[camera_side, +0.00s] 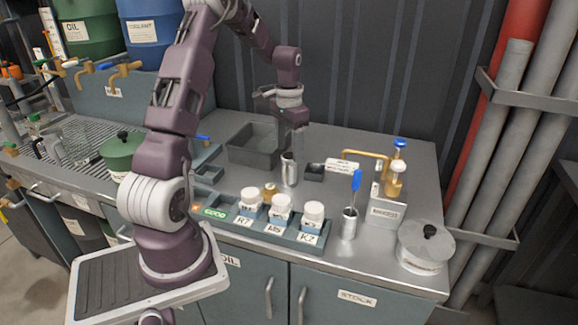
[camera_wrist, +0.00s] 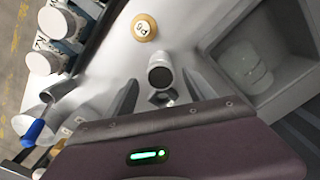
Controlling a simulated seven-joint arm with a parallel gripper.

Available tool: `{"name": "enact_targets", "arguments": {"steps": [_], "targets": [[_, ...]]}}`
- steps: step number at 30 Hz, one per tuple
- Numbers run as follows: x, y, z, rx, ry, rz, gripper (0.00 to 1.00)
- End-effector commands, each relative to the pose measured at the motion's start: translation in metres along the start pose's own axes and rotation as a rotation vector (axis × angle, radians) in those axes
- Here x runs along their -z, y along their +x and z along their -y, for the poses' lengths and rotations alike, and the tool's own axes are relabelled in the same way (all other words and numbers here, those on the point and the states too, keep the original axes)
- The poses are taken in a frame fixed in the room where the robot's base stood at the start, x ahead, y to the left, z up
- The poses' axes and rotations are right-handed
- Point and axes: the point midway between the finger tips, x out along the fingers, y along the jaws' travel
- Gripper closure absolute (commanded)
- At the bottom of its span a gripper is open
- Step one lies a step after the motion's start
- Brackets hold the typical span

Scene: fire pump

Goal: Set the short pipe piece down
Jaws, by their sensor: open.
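The short pipe piece (camera_side: 289,171) is a grey metal cylinder standing upright on the steel worktop, in front of the grey bin. In the wrist view its round dark end (camera_wrist: 160,76) faces the camera, just beyond and between the fingers. My gripper (camera_side: 294,146) is above the pipe piece and open. In the wrist view the two fingers of my gripper (camera_wrist: 160,98) are spread, with gaps on both sides. I cannot tell exactly how far the fingertips are from the pipe's top.
A small brass-topped item (camera_wrist: 144,28) stands close by. A rack (camera_side: 277,232) of white-capped jars is in front, and a metal cup (camera_side: 349,224) with a blue-handled tool stands right.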

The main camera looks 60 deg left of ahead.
Motion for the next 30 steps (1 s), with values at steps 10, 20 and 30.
{"name": "enact_targets", "arguments": {"steps": [10,20,30], "targets": [[-0.007,-0.079,-0.055,0.051,0.04,-0.055,0.37],[-0.166,-0.181,-0.238,0.054,0.132,-0.381,0.37],[-0.236,-0.167,-0.264,-0.042,0.152,-0.488,0.33]]}}
